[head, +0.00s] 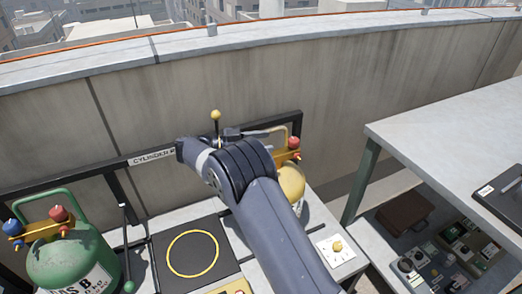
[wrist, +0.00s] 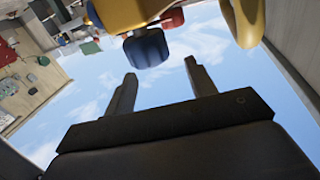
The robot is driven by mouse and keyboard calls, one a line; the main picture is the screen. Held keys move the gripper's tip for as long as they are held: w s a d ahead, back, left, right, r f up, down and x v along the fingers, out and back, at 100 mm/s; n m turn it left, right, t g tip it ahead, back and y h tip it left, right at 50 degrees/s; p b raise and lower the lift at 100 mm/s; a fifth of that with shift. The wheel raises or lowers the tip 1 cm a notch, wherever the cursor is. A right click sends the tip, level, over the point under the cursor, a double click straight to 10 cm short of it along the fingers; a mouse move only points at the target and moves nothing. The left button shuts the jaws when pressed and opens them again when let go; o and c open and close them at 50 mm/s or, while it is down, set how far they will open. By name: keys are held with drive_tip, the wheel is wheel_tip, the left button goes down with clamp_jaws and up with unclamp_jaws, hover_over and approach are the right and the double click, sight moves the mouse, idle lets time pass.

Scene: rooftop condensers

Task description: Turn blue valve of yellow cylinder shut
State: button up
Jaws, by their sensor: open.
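The yellow cylinder (head: 291,181) stands behind my arm in the head view, which hides much of it. Its red valve (head: 293,143) shows at the right; its blue valve is hidden there. In the wrist view the blue valve (wrist: 147,48) hangs from a yellow fitting (wrist: 135,12), with the red valve (wrist: 172,20) beyond. My gripper (wrist: 160,69) is open, its two fingers apart and empty. The blue valve appears just past the fingertips, nearer the left finger; I see no contact. In the head view my gripper is mostly hidden by my arm.
A green cylinder (head: 75,262) with its own blue and red valves stands at the left. A dark rail (head: 110,172) runs behind the cylinders. A black pad with a yellow ring (head: 193,230) lies between them. A grey table (head: 455,130) stands at the right.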

wheel_tip(320, 180, up, 6)
drive_tip(key=shift+r, duration=0.15)
idle(0.3)
wheel_tip(320, 180, down, 10)
drive_tip(key=shift+f, duration=0.15)
drive_tip(key=shift+t, duration=0.3)
idle(0.6)
